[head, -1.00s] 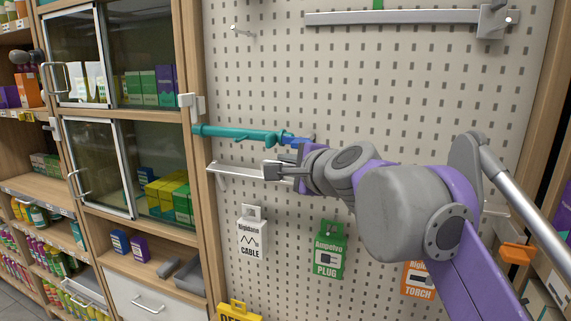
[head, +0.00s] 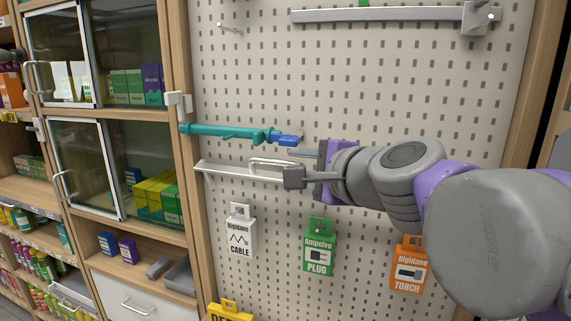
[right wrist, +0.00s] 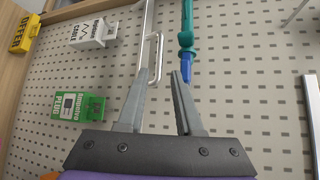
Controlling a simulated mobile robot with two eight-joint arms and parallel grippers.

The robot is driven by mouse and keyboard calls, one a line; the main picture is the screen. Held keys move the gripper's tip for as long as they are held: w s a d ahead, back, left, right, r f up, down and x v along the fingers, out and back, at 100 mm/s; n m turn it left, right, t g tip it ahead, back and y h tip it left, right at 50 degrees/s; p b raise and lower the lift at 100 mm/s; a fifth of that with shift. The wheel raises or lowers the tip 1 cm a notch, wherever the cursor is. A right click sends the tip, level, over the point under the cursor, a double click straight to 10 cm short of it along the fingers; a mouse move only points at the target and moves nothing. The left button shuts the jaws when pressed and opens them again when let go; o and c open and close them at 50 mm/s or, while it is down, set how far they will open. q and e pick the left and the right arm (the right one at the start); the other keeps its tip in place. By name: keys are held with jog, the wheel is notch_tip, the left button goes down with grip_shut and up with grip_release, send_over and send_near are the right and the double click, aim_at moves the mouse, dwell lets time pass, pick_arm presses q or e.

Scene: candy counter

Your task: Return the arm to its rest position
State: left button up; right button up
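My right gripper (head: 291,166) is in front of the pegboard, its arm coming in from the right. In the right wrist view its two fingers (right wrist: 161,78) stand apart with nothing held between them. A teal tool with a blue end (head: 225,132) hangs level near the pegboard's left edge. Its blue end lies just left of and above my right fingers, apart from them. The tool also shows beyond the fingertips in the right wrist view (right wrist: 187,35).
A white rail (head: 240,172) sits close behind my right fingers. Packs for cable (head: 241,236), plug (head: 319,250) and torch (head: 410,268) hang below. A glass-door cabinet (head: 110,115) stands at left. A grey bar (head: 390,14) crosses the top.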

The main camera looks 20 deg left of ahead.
jog(key=shift+s+d+r, duration=0.15)
jog(key=shift+s+d, duration=0.2)
jog(key=shift+d, duration=0.05)
jog(key=s+d+f+n+g+h, duration=0.1)
jog(key=s+d+f+n+h, duration=0.2)
jog(key=d+f, duration=0.7)
jog(key=s+d+f+n+g+h, duration=0.15)
jog(key=d+f+n, duration=0.3)
jog(key=f, duration=1.25)
jog(key=s+d+f+n+h, duration=0.1)
jog(key=s+d+f+h, duration=0.1)
jog(key=s+d+f, duration=0.2)
jog(key=s+d+f+n+g+h, duration=0.1)
jog(key=s+d+f, duration=0.3)
jog(key=f, duration=0.7)
jog(key=s+d+f+n+g+h, duration=0.1)
jog(key=s+d+f+n+h, duration=0.1)
jog(key=s+d+f, duration=0.3)
notch_tip(320, 180, down, 3)
jog(key=shift+d+r+h, duration=0.1)
jog(key=shift+d+h, duration=0.55)
jog(key=shift+d, duration=0.45)
